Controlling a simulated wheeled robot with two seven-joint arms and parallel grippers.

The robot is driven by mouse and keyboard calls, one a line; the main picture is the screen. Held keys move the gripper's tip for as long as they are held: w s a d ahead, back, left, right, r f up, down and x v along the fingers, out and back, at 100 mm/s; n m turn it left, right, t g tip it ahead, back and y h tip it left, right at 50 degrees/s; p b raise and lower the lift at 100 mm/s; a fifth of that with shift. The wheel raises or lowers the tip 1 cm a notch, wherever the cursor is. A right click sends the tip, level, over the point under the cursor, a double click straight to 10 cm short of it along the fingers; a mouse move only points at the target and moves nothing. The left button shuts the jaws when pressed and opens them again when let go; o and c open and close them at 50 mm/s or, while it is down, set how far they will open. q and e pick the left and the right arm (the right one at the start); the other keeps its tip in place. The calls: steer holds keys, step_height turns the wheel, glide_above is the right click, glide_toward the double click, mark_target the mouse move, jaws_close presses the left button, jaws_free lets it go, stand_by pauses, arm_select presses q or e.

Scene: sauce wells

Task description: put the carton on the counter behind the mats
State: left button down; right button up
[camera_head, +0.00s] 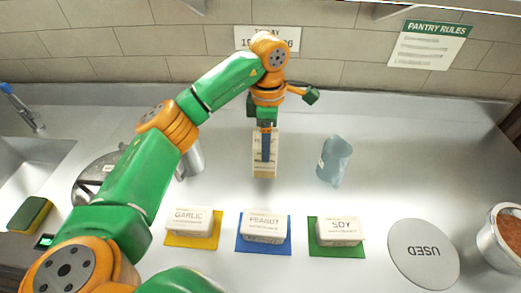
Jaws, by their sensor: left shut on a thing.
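A cream carton (265,172) with print on it stands upright behind the blue mat (239,248). My left gripper (265,148) comes down from above and is shut on the carton. I cannot tell whether the carton's base touches the counter (300,190). A yellow mat (180,241) lies to the left and a green mat (318,249) to the right. White blocks labelled GARLIC (189,218), PEANUT (264,224) and SOY (340,228) sit on the yellow, blue and green mats. My right gripper is not in view.
A metal container (191,160) is partly hidden by my left arm. A grey USED disc (424,256) lies at the right, beside a pot of brown contents (507,238). A sponge (30,215) lies by the sink.

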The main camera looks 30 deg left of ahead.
mark_target(260, 131)
arm_select(q)
steer(key=shift+w+a+f, duration=0.2)
steer(key=shift+a+f, duration=0.5)
steer(key=f+p, duration=0.2)
steer(key=f, duration=0.1)
steer(key=shift+s+a+f+p, duration=0.15)
steer(key=shift+s+a+p, duration=0.15)
steer(key=shift+p, duration=0.1)
steer(key=shift+w+f, duration=0.3)
jaws_free()
steer(key=shift+s+d, duration=0.1)
steer(key=shift+s, duration=0.1)
step_height(260, 131, up, 8)
steer(key=shift+f+b, duration=0.1)
steer(key=shift+b, duration=1.15)
steer(key=shift+f, duration=0.1)
